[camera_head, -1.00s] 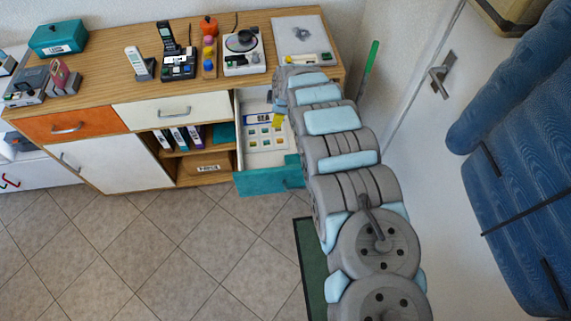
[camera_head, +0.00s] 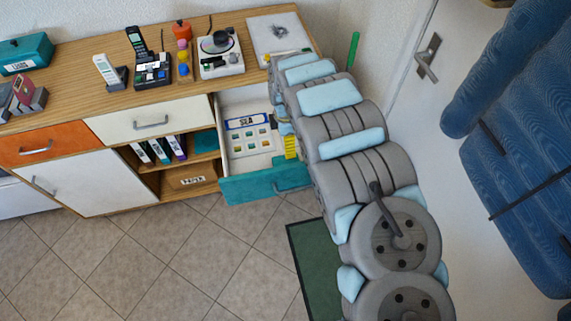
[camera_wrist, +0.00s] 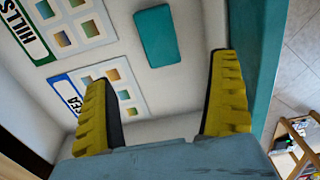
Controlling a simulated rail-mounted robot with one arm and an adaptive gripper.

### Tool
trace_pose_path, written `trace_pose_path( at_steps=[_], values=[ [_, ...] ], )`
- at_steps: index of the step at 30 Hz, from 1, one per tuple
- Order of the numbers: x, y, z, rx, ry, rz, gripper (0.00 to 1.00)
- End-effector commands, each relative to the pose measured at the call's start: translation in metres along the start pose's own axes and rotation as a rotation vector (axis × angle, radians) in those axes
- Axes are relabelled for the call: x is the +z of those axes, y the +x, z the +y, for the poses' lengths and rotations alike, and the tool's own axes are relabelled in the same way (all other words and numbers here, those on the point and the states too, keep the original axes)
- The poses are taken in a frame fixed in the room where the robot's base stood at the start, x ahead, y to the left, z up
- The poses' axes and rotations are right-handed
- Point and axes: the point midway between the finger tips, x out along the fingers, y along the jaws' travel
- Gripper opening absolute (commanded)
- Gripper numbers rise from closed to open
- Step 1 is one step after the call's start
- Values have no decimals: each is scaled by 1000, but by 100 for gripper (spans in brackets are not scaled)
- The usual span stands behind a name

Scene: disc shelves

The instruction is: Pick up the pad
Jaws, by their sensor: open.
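A teal rectangular pad (camera_wrist: 157,35) lies flat on the white floor of the open drawer in the wrist view. My gripper (camera_wrist: 163,70) has its two yellow ribbed fingers spread wide, with nothing between them. The pad appears ahead of the fingertips, between their lines and apart from them. In the head view my gripper (camera_head: 290,145) is over the right part of the drawer, mostly hidden by my arm. The pad is hidden there.
The drawer's teal front (camera_head: 265,184) and side walls surround the space. A card marked SEA (camera_wrist: 105,88) and a HILLS card (camera_wrist: 65,25) lie left of the pad. A phone (camera_head: 150,65) and a turntable device (camera_head: 220,52) stand on the cabinet top.

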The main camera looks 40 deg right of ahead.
Motion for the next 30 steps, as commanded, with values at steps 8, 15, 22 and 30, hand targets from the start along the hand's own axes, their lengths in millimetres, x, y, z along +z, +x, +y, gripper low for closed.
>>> trace_pose_path(
  at_steps=[8, 15, 22, 30],
  values=[
    [-1, 41, 1, 2, 0, 2, 91],
    [-1, 66, 2, 4, 0, 2, 91],
    [0, 73, 2, 4, 1, 0, 91],
    [1, 98, 0, 2, 2, 1, 91]
  ],
)
